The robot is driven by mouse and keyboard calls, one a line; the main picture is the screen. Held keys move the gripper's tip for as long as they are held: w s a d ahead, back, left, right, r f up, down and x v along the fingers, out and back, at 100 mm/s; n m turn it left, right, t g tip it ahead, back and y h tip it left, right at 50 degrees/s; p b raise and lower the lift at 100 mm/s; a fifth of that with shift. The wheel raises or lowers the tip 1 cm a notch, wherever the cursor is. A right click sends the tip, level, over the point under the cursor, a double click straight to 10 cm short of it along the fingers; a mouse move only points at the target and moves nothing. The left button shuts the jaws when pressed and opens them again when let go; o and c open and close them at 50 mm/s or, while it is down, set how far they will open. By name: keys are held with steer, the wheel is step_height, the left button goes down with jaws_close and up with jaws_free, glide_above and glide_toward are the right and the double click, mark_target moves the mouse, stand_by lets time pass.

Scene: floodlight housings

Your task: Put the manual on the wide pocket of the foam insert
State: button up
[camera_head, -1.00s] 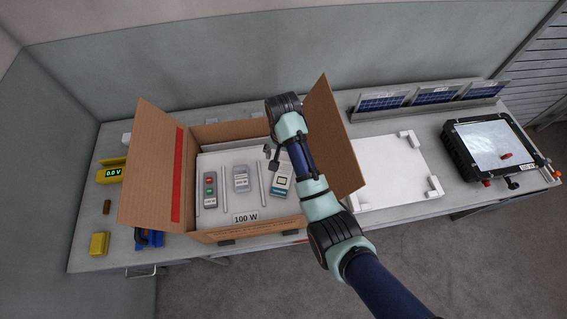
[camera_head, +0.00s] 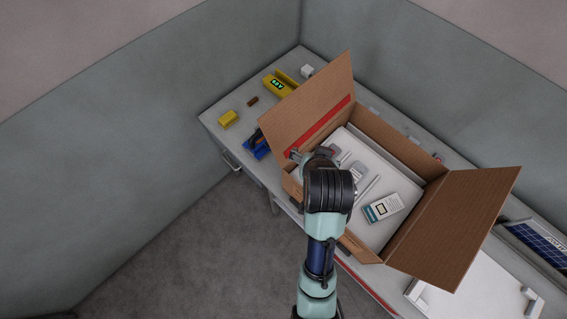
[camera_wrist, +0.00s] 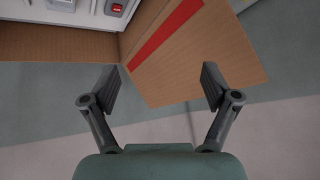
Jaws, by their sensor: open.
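The manual (camera_head: 383,207), a white booklet with a teal edge and a dark-framed picture, lies flat at the right part of the white foam insert (camera_head: 401,188) inside the open cardboard box. I cannot tell whether it is sunk in the wide pocket or lies over it; the pocket's outline does not show. My gripper (camera_head: 298,155) is at the box's left side, well apart from the manual. In the wrist view my gripper (camera_wrist: 160,82) has its fingers wide apart with nothing between them, beside a box flap. The manual is out of the wrist view.
The cardboard box has raised flaps, left (camera_head: 305,108) and right (camera_head: 458,225). Grey devices (camera_head: 357,172) and slim bars (camera_head: 367,189) lie on the foam.

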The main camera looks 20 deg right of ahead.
steer(key=s+a+r+n+t+y, duration=0.1)
steer(key=s+a+r+n+t, duration=0.1)
steer(key=a+r, duration=0.3)
steer(key=s+a+r+n+t+y, duration=0.1)
steer(key=s+a+r+n+t, duration=0.1)
steer(key=a, duration=0.9)
step_height(320, 180, up, 4)
steer(key=shift+f+n+t+y, duration=0.3)
steer(key=shift+n+t, duration=0.4)
steer(key=shift+n, duration=0.5)
